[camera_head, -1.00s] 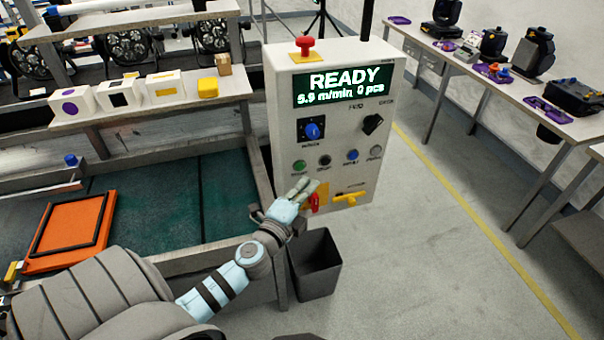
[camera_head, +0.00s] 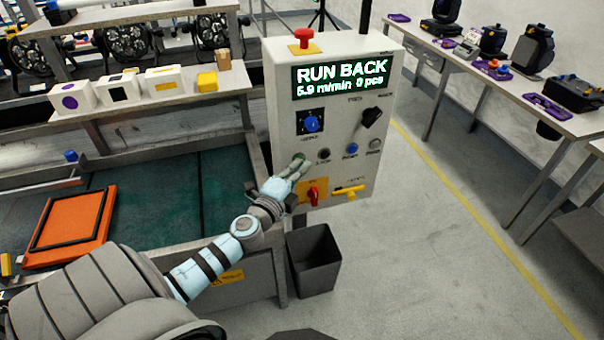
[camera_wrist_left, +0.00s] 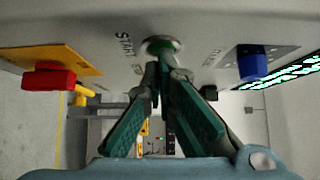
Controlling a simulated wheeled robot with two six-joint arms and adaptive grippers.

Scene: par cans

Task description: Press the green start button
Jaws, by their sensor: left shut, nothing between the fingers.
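The green start button (camera_wrist_left: 162,46) sits in a metal ring on the white control panel (camera_head: 340,205); in the head view its green edge (camera_head: 299,156) shows just above my fingertips. My left gripper (camera_head: 299,168) is shut and empty, with its fingertips at the button. In the left wrist view the closed fingertips (camera_wrist_left: 163,68) overlap the button's lower edge and appear to touch it. The display (camera_head: 342,82) reads "RUN BACK", 5.9 m/min, 0 pcs. My right gripper does not show.
A red rotary switch on a yellow plate (camera_head: 313,191) and a yellow handle (camera_head: 350,191) are just below the fingers. A blue knob (camera_head: 312,123) and a blue button (camera_head: 351,151) are nearby. A dark bin (camera_head: 314,262) stands below. An orange framed panel (camera_head: 70,228) lies left.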

